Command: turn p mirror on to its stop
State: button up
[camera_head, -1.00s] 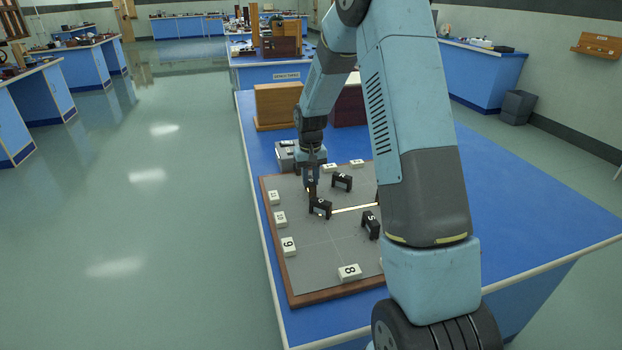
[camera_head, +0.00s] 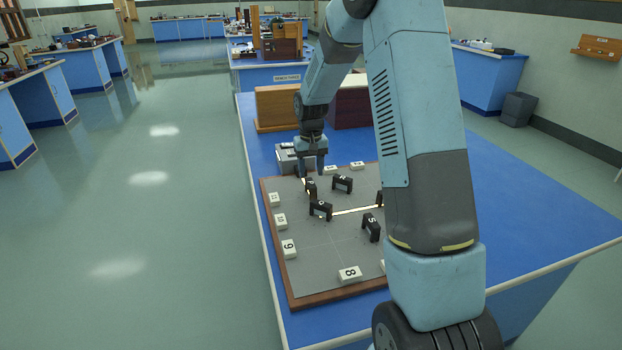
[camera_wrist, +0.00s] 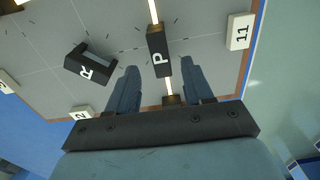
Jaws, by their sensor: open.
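The P mirror (camera_wrist: 158,52) is a black block with a white letter P, seen in the wrist view between and just beyond my fingertips. It also shows in the head view (camera_head: 311,190) at the board's left back part. A bright light strip meets it at both ends in the wrist view. My gripper (camera_wrist: 155,70) is open, one finger to each side of the mirror's line, with nothing between the fingers. In the head view my gripper (camera_head: 311,173) hangs above and behind the mirror. I cannot tell whether the mirror is at its stop.
The grey board (camera_head: 318,255) has a wooden rim and lies on a blue bench (camera_head: 500,190). The R mirror (camera_wrist: 88,66) stands left of P. Mirror S (camera_head: 371,228) and another black mirror (camera_head: 321,209) stand nearer the front. White number blocks, including 11 (camera_wrist: 240,31), line the edges.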

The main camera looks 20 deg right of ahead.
aim_at(311, 182)
notch_tip(311, 182, up, 10)
jog(key=shift+f, duration=0.25)
dwell(0.3)
jog(key=s+r+t, duration=0.3)
jog(key=s+r, duration=1.1)
jog(key=s, duration=0.4)
jog(key=s+r+t, duration=0.1)
jog(key=s+t, duration=0.1)
jog(key=s, duration=1.7)
jog(key=shift+d+t, duration=0.15)
jog(key=shift+t, duration=0.15)
